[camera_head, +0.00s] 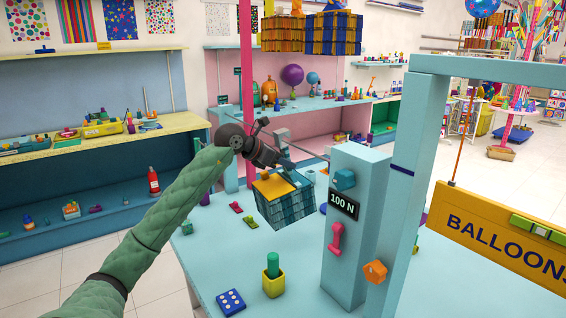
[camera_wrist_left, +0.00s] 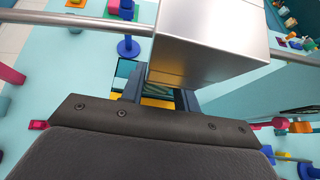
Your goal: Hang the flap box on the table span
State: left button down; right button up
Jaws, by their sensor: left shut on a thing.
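The flap box (camera_head: 286,208), teal plaid with yellow flaps on top, hangs tilted from my left gripper (camera_head: 287,165) above the light-blue table. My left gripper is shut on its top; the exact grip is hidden. In the left wrist view, a bit of plaid and yellow shows between the fingers (camera_wrist_left: 160,97). The table span, a thin grey rod (camera_head: 303,151), runs close by the gripper. The rod (camera_wrist_left: 75,22) crosses the left wrist view beside the fingers, with a silver block (camera_wrist_left: 205,45) on it. I cannot tell whether the box touches the rod. My right gripper is not in view.
A light-blue post (camera_head: 358,225) labelled 100 N stands right of the box. A yellow cup (camera_head: 273,283) with a green peg and a blue die (camera_head: 230,302) stand in front. A yellow BALLOONS sign (camera_head: 500,235) is at right. Two plaid boxes (camera_head: 338,33) hang behind.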

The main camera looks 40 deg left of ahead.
pick_arm(q)
jog(key=shift+w+d+f+b, duration=0.2)
jog(key=shift+w+f+b, duration=0.1)
jog(key=shift+f, duration=0.15)
jog(key=shift+w+d+f, duration=0.15)
jog(key=shift+w, duration=0.25)
jog(key=shift+s+f, duration=0.1)
jog(key=shift+w+d+f+b, duration=0.1)
jog(key=shift+w+f+b, duration=0.3)
jog(key=shift+f+b, duration=0.2)
dwell(0.5)
